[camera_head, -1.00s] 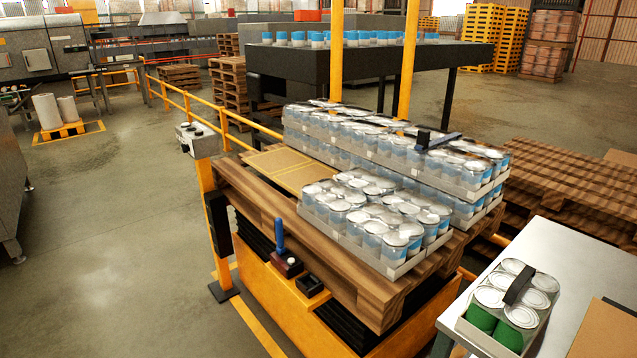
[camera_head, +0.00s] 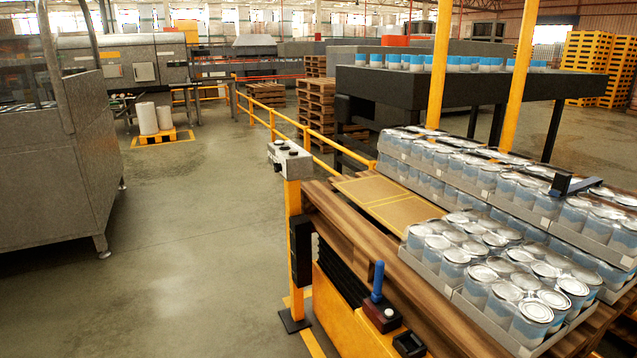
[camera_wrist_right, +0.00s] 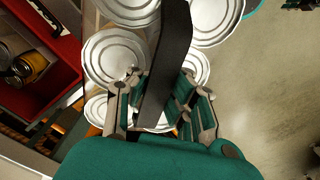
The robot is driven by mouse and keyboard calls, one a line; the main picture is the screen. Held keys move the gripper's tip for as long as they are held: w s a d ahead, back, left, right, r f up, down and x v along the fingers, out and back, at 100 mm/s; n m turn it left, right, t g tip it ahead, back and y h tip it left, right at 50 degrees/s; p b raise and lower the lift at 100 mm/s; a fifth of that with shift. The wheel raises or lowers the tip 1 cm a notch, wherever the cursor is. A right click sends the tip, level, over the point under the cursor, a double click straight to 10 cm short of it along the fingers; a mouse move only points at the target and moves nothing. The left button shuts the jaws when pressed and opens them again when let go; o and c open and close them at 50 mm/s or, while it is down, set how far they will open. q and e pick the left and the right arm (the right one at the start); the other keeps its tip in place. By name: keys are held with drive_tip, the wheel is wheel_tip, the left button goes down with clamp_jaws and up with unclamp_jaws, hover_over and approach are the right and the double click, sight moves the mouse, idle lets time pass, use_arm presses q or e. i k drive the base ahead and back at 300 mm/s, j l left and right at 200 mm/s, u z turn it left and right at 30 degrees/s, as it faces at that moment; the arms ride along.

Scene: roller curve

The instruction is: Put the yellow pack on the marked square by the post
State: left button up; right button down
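In the right wrist view, my right gripper (camera_wrist_right: 158,105) has its fingers on both sides of a dark strap handle (camera_wrist_right: 172,50). The strap runs over a pack of silver-lidded cans (camera_wrist_right: 115,58); its can sides are almost hidden, so I cannot confirm that it is yellow. In the head view, flat brown panels with yellow outlines (camera_head: 385,200) lie on the wooden pallet, left of the stacked cans. A yellow post (camera_head: 294,240) with a grey control box stands just left of them. My left gripper is not in view.
Trays of blue-white cans (camera_head: 500,265) fill the pallet's right side, with a black bar on the rear stack. Yellow railing (camera_head: 265,115) runs behind the post. A grey machine (camera_head: 55,160) stands left; floor between is clear. A red container (camera_wrist_right: 45,70) lies left in the wrist view.

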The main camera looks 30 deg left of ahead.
sight(366, 190)
drive_tip(key=i+j+u, duration=0.2)
drive_tip(key=u, duration=0.2)
drive_tip(key=i+j+u, duration=0.55)
drive_tip(key=u, duration=0.2)
drive_tip(key=i+u, duration=0.35)
drive_tip(key=i+j+z, duration=0.15)
drive_tip(key=i+z, duration=0.15)
drive_tip(key=i, duration=0.15)
drive_tip(key=i+j+z, duration=0.6)
drive_tip(key=i, duration=0.2)
